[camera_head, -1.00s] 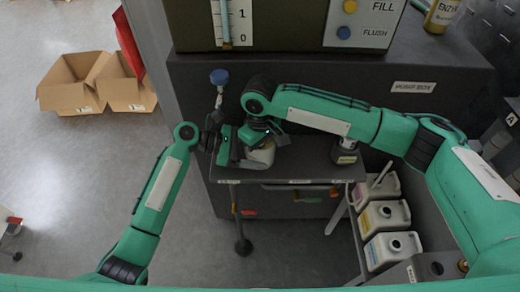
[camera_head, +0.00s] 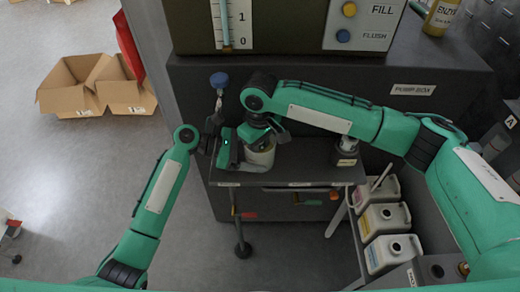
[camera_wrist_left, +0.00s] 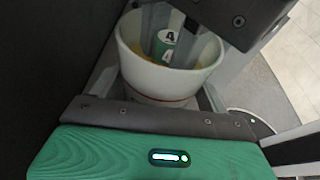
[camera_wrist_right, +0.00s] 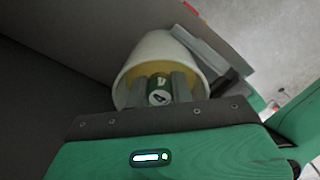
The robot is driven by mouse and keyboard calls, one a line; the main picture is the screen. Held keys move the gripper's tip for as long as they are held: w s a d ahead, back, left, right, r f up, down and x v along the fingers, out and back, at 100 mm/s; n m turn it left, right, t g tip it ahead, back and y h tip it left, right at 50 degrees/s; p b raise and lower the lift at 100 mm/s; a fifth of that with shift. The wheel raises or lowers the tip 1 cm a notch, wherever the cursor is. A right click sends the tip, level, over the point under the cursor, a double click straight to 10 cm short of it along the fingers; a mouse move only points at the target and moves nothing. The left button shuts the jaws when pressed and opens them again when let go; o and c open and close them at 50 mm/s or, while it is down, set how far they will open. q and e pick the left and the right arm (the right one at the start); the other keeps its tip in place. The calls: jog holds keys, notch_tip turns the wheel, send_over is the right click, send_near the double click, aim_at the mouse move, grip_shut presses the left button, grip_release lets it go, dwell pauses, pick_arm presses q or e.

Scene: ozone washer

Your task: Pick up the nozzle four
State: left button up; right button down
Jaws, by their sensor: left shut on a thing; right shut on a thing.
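A white cup (camera_head: 262,158) with a yellowish inside stands at the left end of the grey shelf. In the left wrist view the cup (camera_wrist_left: 160,78) sits between the fingers of my left gripper (camera_head: 250,152), which is shut on it from the left. The nozzle four (camera_wrist_left: 163,44), small and green with a white band and a black 4, is inside the cup. My right gripper (camera_wrist_right: 160,88) reaches into the cup and is shut on the nozzle four (camera_wrist_right: 159,97), one finger on each side. The nozzle is hidden in the head view.
The pump box (camera_head: 420,88) rises behind the shelf. A blue-knobbed post (camera_head: 219,78) stands at left. Open cartons (camera_head: 70,88) lie on the floor.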

jog(key=shift+r, duration=4.1)
pick_arm(q)
jog(key=o, duration=0.8)
jog(key=shift+c, duration=0.2)
jog(key=shift+a, duration=0.1)
jog(key=v, duration=1.2)
